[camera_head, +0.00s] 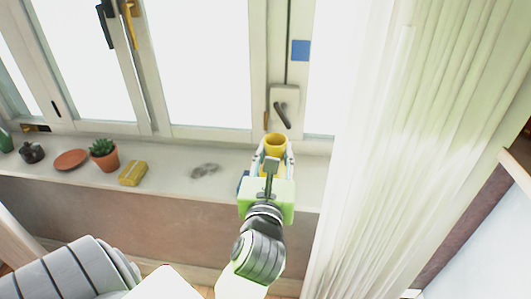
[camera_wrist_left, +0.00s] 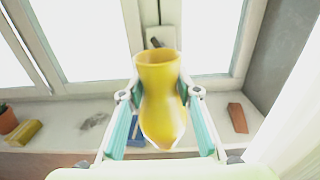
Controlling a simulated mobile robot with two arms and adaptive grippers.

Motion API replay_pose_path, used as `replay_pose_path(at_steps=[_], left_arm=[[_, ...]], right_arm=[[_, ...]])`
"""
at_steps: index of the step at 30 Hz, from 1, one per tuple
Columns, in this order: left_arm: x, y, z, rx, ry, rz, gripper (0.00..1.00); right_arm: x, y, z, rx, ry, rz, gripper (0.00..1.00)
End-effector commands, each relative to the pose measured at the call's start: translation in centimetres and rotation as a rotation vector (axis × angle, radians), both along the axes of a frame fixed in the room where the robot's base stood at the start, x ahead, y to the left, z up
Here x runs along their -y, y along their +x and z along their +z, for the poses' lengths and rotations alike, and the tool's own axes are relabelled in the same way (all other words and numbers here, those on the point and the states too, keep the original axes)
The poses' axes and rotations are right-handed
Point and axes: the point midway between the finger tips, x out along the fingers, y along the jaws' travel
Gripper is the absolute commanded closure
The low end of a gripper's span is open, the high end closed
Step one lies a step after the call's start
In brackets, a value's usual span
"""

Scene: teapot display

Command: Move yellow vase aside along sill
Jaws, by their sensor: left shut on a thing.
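The yellow vase (camera_head: 275,144) is upright at the right part of the window sill (camera_head: 222,180), near the white curtain. My left gripper (camera_head: 271,160) is shut on the vase, with one finger on each side of it. In the left wrist view the vase (camera_wrist_left: 160,95) fills the middle, between the pale teal fingers of my left gripper (camera_wrist_left: 160,112). The palm of the gripper hides part of the vase in the head view. I cannot tell whether the vase base touches the sill. My right gripper is not in view.
A yellow block (camera_head: 132,173), a potted succulent (camera_head: 104,153), a terracotta saucer (camera_head: 71,160) and a dark small pot (camera_head: 31,152) stand to the left. Grey stones (camera_head: 205,170) lie nearer. A blue thing (camera_wrist_left: 155,122) sits behind the vase, and a terracotta block (camera_wrist_left: 236,117) to its right. The curtain (camera_head: 400,150) borders the right.

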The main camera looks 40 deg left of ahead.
Motion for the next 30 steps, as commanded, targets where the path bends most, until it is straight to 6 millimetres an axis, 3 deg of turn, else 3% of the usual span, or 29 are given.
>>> replay_pose_path(at_steps=[1, 3, 9, 15, 25, 30], left_arm=[[-0.4, 1.1, -0.8, 0.009, 0.002, 0.001, 0.99], [-1.0, 2.7, -1.0, 0.002, 0.004, 0.001, 0.99], [-2.9, 7.3, -3.3, 0.001, 0.002, 0.002, 0.99], [-3.9, 10.0, -7.3, 0.001, 0.0, 0.0, 0.99], [-4.6, 11.8, -9.5, 0.002, 0.0, 0.0, 0.99], [-4.6, 11.7, -12.2, 0.001, -0.002, 0.001, 0.99]], right_arm=[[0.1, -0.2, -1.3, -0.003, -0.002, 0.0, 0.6], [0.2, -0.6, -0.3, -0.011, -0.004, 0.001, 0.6], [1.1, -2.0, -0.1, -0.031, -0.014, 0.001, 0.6], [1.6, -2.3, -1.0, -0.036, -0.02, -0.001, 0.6], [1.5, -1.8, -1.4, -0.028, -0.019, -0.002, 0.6], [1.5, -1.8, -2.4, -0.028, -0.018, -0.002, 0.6]])
